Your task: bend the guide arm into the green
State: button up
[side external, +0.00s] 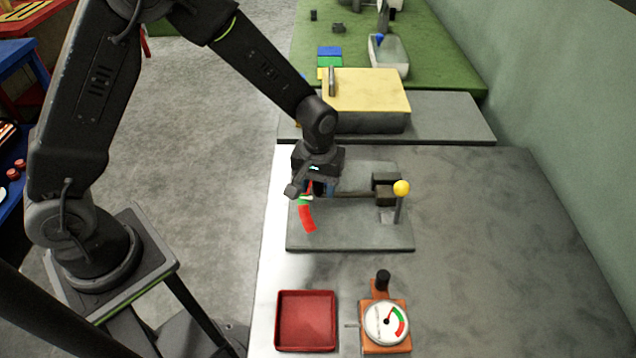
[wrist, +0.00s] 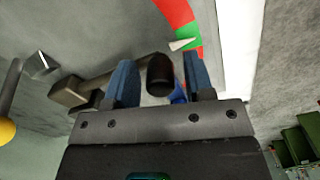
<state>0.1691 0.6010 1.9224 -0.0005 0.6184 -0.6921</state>
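The guide arm (side external: 355,194) is a bar running left from a dark block on a grey base plate (side external: 350,238). It also shows in the wrist view (wrist: 110,78), ending in a dark knob (wrist: 160,74). My gripper (side external: 321,188) is over this end. In the wrist view its two blue fingers (wrist: 161,80) stand open on either side of the knob, with a visible gap on each side. A white pointer (wrist: 182,44) lies against the green band (wrist: 188,32) of the curved scale. Red parts (wrist: 172,10) adjoin the green. In the side view my gripper hides part of the scale (side external: 307,218).
A yellow ball on a post (side external: 401,187) stands at the plate's right. A red tray (side external: 305,321) and a dial gauge (side external: 386,322) sit nearer the camera. A yellow-topped box (side external: 365,92) stands behind. The table to the right is clear.

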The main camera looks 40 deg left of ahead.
jog(key=shift+o, duration=0.2)
notch_tip(320, 180, up, 14)
dwell(0.5)
jog(key=shift+f, duration=0.1)
jog(key=s+a+r+m+t, duration=0.2)
jog(key=s+r, duration=0.3)
jog(key=s, duration=0.4)
jog(key=s+a+r+m+t, duration=0.3)
jog(key=s+a+r+m, duration=0.1)
jog(key=s, duration=0.6)
jog(key=shift+s+a+r+t, duration=0.3)
jog(key=shift+a+r, duration=0.15)
jog(key=shift+r, duration=0.15)
jog(key=shift+c, duration=0.2)
dwell(1.1)
